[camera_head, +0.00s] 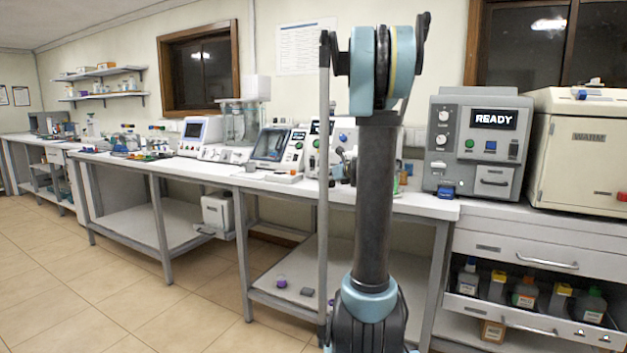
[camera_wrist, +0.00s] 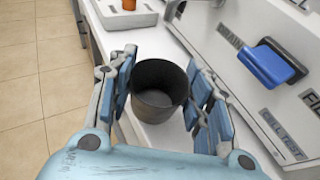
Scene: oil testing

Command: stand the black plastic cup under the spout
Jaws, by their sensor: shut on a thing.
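The black plastic cup (camera_wrist: 155,104) is upright in the wrist view, its open mouth facing the camera. My gripper (camera_wrist: 163,72) is shut on it, with a blue-padded finger on each side. The cup is over the white counter edge; I cannot tell whether its base touches the counter. To the right stands a grey machine face (camera_wrist: 236,72) with partly readable labels and a protruding blue part (camera_wrist: 270,64). I cannot make out a spout for certain.
The floor (camera_wrist: 35,75) drops away to the left. In the head view, a grey READY machine (camera_head: 472,175) and a cream WARM cabinet (camera_head: 585,160) stand at the right.

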